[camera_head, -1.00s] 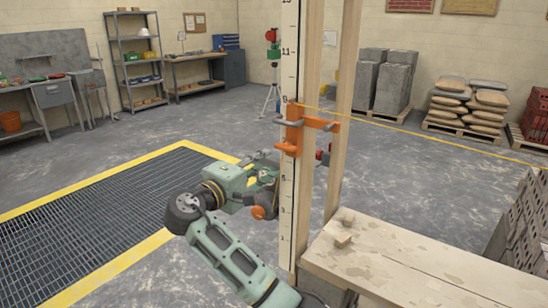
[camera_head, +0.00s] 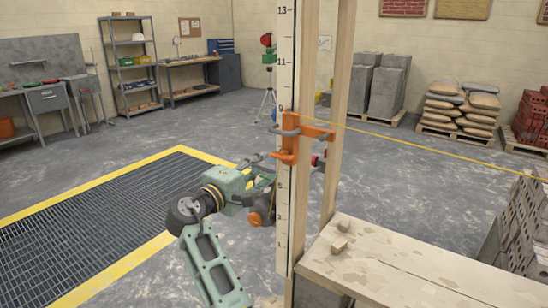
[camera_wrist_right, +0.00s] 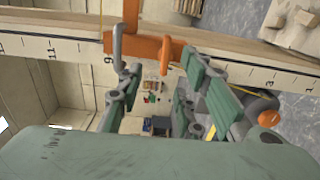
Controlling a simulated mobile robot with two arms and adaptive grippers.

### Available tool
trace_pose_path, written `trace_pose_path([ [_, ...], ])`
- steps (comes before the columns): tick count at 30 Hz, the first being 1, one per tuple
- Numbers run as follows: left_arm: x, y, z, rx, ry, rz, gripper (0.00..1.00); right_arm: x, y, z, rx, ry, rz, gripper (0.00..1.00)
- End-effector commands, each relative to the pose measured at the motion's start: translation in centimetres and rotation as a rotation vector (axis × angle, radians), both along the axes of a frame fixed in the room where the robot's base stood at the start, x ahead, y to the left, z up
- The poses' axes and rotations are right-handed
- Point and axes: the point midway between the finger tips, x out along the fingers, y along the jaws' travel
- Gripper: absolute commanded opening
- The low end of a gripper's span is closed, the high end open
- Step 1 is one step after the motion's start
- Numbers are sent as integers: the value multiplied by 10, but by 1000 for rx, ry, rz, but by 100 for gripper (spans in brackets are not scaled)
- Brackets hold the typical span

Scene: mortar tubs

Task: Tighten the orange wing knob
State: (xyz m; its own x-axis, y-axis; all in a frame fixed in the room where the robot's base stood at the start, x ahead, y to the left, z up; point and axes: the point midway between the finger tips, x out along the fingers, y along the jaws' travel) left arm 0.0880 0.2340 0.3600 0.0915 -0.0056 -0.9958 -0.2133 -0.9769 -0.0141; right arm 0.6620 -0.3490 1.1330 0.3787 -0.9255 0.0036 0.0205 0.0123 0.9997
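An orange clamp (camera_head: 292,138) sits on a pale wooden post with a numbered scale strip (camera_head: 283,215). A grey bent bar (camera_head: 284,131) shows on the clamp, with a rounded orange lobe, apparently the wing knob (camera_head: 285,157), below it. In the right wrist view the clamp (camera_wrist_right: 145,48) lies across the top, with the grey bar (camera_wrist_right: 117,45) left and the orange knob (camera_wrist_right: 177,50) right. My right gripper (camera_head: 266,168) is just left of the post, below the clamp. Its fingers (camera_wrist_right: 161,63) are apart, near the knob; contact cannot be told. My left gripper is not in view.
A yellow line (camera_head: 430,142) runs right from the clamp. A plank bench (camera_head: 400,270) stands at the post's right, with bricks (camera_head: 515,220) beyond it. A dark round part with an orange cap (camera_head: 255,219) is below my right gripper. Open floor lies behind.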

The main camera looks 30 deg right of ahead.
Motion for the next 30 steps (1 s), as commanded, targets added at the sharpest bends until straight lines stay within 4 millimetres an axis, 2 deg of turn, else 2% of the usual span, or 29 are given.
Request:
trace_pose_path([
  [5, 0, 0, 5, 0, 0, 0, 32, 4, -9, -5, -7, 25, 3, 34],
  [18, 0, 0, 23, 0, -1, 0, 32, 28, -67, -4, -8, 25, 3, 34],
  [23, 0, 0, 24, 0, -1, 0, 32, 32, -75, -6, -7, 24, 5, 34],
  [30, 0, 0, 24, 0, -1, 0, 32, 32, -76, -6, -6, 23, 5, 34],
])
